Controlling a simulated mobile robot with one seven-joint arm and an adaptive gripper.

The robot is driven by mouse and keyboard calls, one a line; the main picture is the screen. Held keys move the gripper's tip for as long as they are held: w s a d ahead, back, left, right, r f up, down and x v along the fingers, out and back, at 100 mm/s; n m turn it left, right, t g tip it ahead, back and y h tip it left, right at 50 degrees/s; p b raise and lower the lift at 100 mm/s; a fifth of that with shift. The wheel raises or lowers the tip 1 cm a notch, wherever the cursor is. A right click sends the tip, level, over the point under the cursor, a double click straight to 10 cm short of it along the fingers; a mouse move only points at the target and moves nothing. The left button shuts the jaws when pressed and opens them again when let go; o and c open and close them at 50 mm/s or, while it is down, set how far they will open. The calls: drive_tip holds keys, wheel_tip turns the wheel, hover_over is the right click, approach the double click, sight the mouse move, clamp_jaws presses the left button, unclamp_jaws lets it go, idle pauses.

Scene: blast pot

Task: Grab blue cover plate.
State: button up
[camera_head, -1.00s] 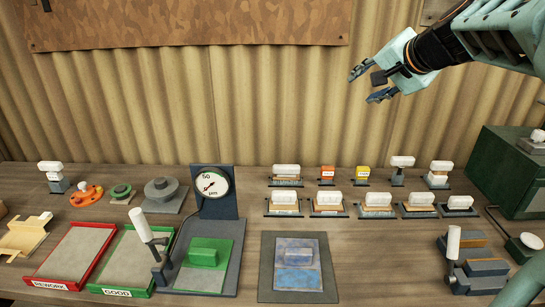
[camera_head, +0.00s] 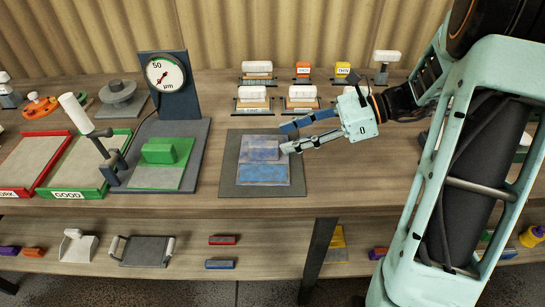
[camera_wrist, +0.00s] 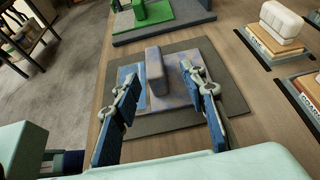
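The blue cover plate (camera_head: 262,174) is a mottled blue and grey-violet square with a raised block handle (camera_head: 265,150) of the same colour. It lies flat on a dark grey mat (camera_head: 230,178) on the bench. In the wrist view the handle (camera_wrist: 155,71) stands up ahead of my gripper, between the lines of the two fingers. My gripper (camera_head: 287,137) is open and empty, with its fingertips at the right side of the handle in the head view. The wrist view shows the two blue fingers (camera_wrist: 158,75) spread apart. Whether they touch the handle I cannot tell.
Left of the mat stands a gauge (camera_head: 166,72) with a green plate (camera_head: 157,176) on its base. Green (camera_head: 117,137) and red (camera_head: 45,191) trays lie further left. Several labelled blocks stand behind. A lower shelf (camera_head: 190,240) holds a red bar and a blue bar.

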sight(263, 148)
drive_tip(key=shift+s+a+f, duration=0.1)
drive_tip(key=shift+a+f, duration=0.05)
drive_tip(key=shift+x, duration=0.85)
drive_tip(key=x, duration=0.1)
drive_tip(key=b+x, duration=0.1)
drive_tip(key=x, duration=0.3)
drive_tip(key=shift+s+d+f+b, duration=0.2)
drive_tip(key=shift+s+f+b, duration=0.15)
drive_tip(key=shift+a+f, duration=0.1)
drive_tip(key=shift+a, duration=0.3)
drive_tip(key=shift+c, duration=0.6)
clamp_jaws()
drive_tip(key=shift+w+r, duration=0.15)
drive_tip(key=shift+r, duration=0.05)
